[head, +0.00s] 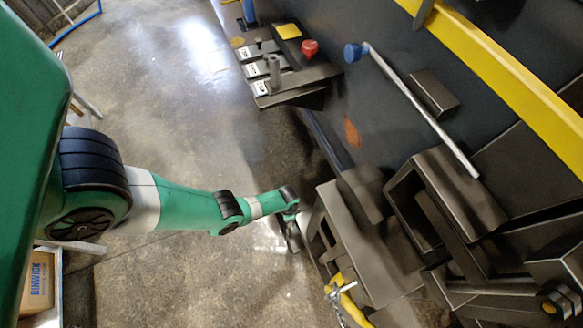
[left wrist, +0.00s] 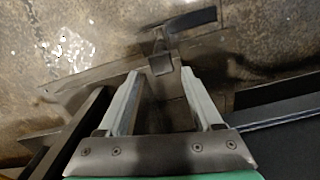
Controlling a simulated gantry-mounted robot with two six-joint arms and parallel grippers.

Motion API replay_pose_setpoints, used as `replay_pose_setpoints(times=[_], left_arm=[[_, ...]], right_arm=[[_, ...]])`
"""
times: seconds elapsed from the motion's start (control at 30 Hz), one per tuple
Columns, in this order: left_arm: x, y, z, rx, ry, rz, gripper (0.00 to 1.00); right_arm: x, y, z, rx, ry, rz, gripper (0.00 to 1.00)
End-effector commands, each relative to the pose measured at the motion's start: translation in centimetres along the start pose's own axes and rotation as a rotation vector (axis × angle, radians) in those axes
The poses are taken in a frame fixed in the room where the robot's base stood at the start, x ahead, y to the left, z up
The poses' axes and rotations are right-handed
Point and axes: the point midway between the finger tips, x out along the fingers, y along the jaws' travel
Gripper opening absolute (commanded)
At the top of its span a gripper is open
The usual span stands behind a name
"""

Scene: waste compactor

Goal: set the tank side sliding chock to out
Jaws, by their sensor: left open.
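In the left wrist view, a dark metal piece with a small squarish upright block (left wrist: 161,64), perhaps the sliding chock, shows just beyond my left gripper (left wrist: 161,76). The gripper is open, with its two pale fingers apart. The block lies in line with the gap between the fingertips; I cannot tell whether they touch it. In the head view my left gripper (head: 293,238) is low beside the left side of the dark machine frame (head: 325,222). The chock cannot be made out there. My right gripper is not in view.
A control shelf (head: 300,82) with a red knob (head: 309,48) juts from the machine. A long lever (head: 420,107) with a blue knob slants across the panel. A yellow hook (head: 350,305) with a chain is at the bottom. Open concrete floor (head: 180,100) lies left.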

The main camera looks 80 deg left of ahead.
Motion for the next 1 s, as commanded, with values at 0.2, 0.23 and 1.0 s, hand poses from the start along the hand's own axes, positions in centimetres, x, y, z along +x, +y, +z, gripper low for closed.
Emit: replay_pose_setpoints(times=[0.2,0.23,1.0], left_arm=[[0.8,0.0,0.1,0.007,-0.004,-0.001,0.67],[1.2,0.0,0.1,0.007,-0.004,-0.001,0.67],[11.5,-0.1,0.0,0.002,0.000,0.000,0.67]], right_arm=[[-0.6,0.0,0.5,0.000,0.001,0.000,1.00],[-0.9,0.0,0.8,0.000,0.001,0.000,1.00],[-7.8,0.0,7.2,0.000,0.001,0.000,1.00]])
